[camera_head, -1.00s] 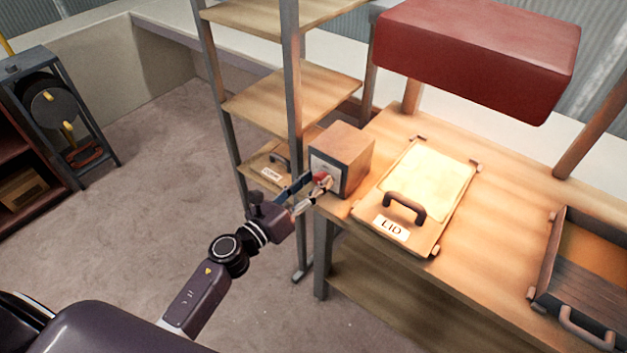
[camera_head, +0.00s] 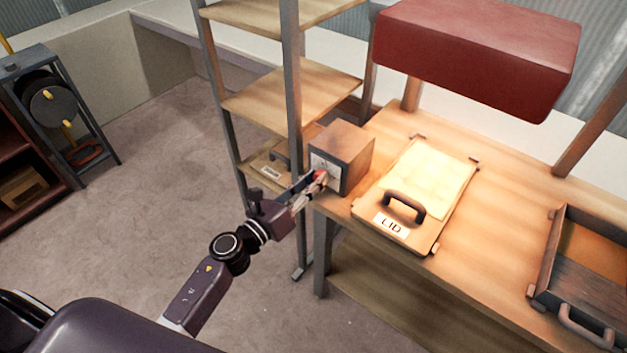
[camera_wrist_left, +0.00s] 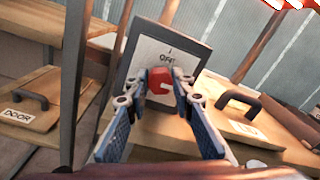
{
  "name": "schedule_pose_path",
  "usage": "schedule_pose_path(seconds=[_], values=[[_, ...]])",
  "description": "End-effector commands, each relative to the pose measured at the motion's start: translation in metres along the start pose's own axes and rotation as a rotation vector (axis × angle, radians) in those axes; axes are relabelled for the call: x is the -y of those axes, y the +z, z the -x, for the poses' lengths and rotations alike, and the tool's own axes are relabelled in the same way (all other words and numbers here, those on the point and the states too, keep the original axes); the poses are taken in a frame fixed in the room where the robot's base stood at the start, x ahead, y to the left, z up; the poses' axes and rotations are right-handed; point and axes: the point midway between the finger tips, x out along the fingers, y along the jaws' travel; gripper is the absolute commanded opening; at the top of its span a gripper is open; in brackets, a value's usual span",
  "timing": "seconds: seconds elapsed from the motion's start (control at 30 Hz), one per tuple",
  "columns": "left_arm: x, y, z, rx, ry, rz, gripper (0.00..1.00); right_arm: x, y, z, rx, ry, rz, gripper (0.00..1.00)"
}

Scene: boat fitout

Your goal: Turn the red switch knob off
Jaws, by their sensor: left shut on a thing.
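The red switch knob (camera_wrist_left: 160,82) sits on the pale front plate of a wooden box, and it also shows in the head view (camera_head: 320,174). The plate carries a label (camera_wrist_left: 168,58) above the knob, whose letters look like "OFF", with a small mark over it. The wooden switch box (camera_head: 345,152) stands on the workbench's left end. My left gripper (camera_wrist_left: 160,90) is shut on the red knob, with one finger on each side of it. The fingers hide part of the knob's sides. My right gripper is not in view.
A board marked LID (camera_head: 432,238) with a dark handle lies right of the box. A wooden drawer (camera_head: 545,270) is farther right. A red block (camera_head: 470,55) hangs above the bench (camera_head: 505,190). A shelf rack (camera_head: 290,90) stands close left of the box.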

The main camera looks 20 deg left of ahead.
Motion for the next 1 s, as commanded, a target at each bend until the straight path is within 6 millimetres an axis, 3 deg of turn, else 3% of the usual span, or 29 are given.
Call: schedule_pose_path(seconds=[0.27, 1.0], values=[[-0.001, -0.0008, 0.0, 0.006, -0.003, 0.178, 0.0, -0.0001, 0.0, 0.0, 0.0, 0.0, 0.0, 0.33], [-0.0035, -0.0024, 0.0001, 0.037, -0.014, 0.879, 0.0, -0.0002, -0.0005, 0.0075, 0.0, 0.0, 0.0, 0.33]])
